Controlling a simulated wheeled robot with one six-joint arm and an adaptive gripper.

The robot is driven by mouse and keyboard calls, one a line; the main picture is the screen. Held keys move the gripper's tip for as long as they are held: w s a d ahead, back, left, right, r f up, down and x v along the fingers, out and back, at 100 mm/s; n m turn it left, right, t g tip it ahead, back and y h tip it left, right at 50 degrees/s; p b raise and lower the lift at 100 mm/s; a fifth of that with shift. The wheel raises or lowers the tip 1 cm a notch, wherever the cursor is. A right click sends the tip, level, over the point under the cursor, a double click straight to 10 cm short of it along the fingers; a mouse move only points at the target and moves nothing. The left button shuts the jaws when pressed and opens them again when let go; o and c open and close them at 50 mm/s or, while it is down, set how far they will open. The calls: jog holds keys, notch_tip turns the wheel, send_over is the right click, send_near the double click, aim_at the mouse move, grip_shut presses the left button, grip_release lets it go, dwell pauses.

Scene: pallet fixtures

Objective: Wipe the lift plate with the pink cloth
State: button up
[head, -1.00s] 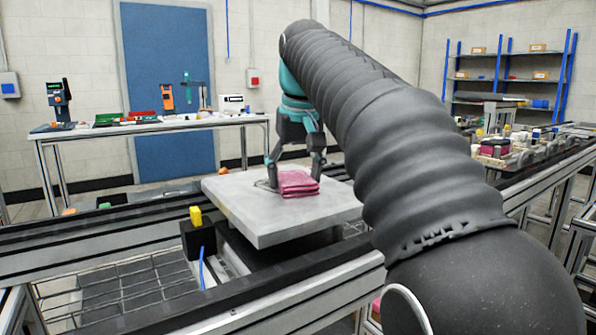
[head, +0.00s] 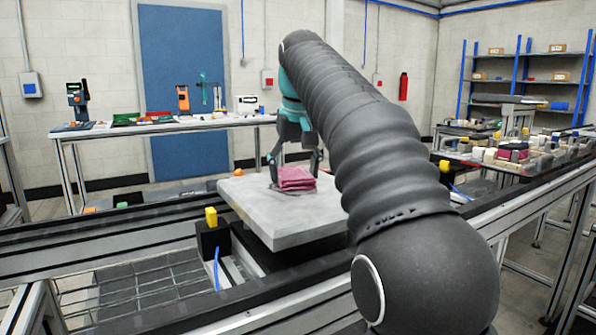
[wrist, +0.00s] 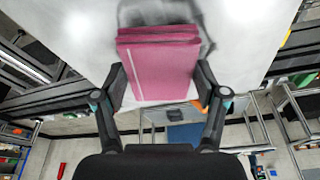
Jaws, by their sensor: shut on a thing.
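The pink cloth (head: 297,179) is a folded stack on the grey lift plate (head: 290,226), toward the plate's far side. My gripper (head: 294,178) is down at the plate, its fingers at either side of the cloth. In the wrist view, my gripper (wrist: 161,88) is shut on the pink cloth (wrist: 160,62), which lies between the two fingers and against the pale plate (wrist: 75,40). A dark smudge shows on the plate around the cloth's upper part in the wrist view. My arm hides the plate's right part in the head view.
The plate sits in a conveyor frame (head: 120,247) with dark rails. A yellow-topped black block (head: 211,232) with a blue cable stands by the plate's left corner. A table with tools (head: 170,128) stands behind. Another line with several parts (head: 510,155) is at the right.

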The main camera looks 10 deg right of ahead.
aim_at(286, 169)
jog(key=shift+w+a, duration=0.3)
jog(key=shift+w, duration=0.6)
jog(key=shift+w+a, duration=0.25)
jog(key=shift+w, duration=0.6)
jog(key=shift+s, duration=0.1)
